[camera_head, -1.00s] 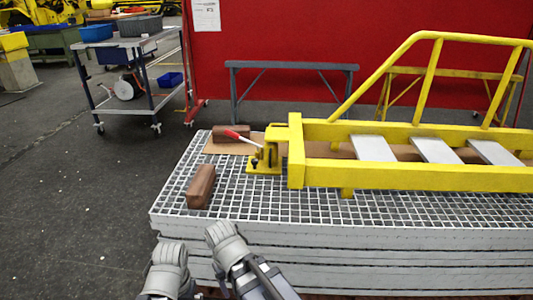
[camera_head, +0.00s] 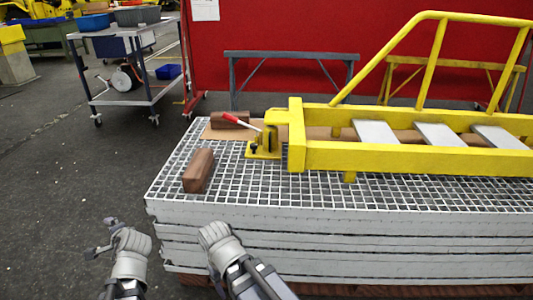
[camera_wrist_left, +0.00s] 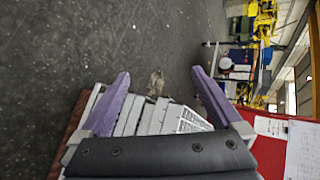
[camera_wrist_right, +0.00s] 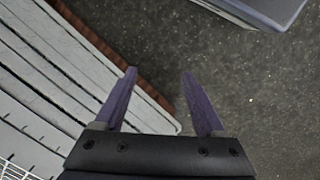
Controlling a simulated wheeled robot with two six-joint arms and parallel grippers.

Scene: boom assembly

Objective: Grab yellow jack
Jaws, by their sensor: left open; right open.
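The yellow jack (camera_head: 264,148) stands on the grating at the left end of the yellow boom frame (camera_head: 400,156). Its handle with a red grip (camera_head: 231,118) slopes up to the left. My left gripper (camera_head: 101,238) is open and empty, left of the grating stack and well short of the jack. Its spread fingers also show in the left wrist view (camera_wrist_left: 163,80). My right wrist is in front of the stack's near edge in the head view, with its fingers hidden. The right wrist view shows the right gripper (camera_wrist_right: 160,75) open and empty. Neither wrist view shows the jack.
The grating stack (camera_head: 330,203) carries a brown block (camera_head: 199,170) in front of the jack and another brown block (camera_head: 230,120) behind it. A grey trestle (camera_head: 290,57) stands behind, before a red wall. A cart (camera_head: 122,60) stands at the back left. Floor is clear at left.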

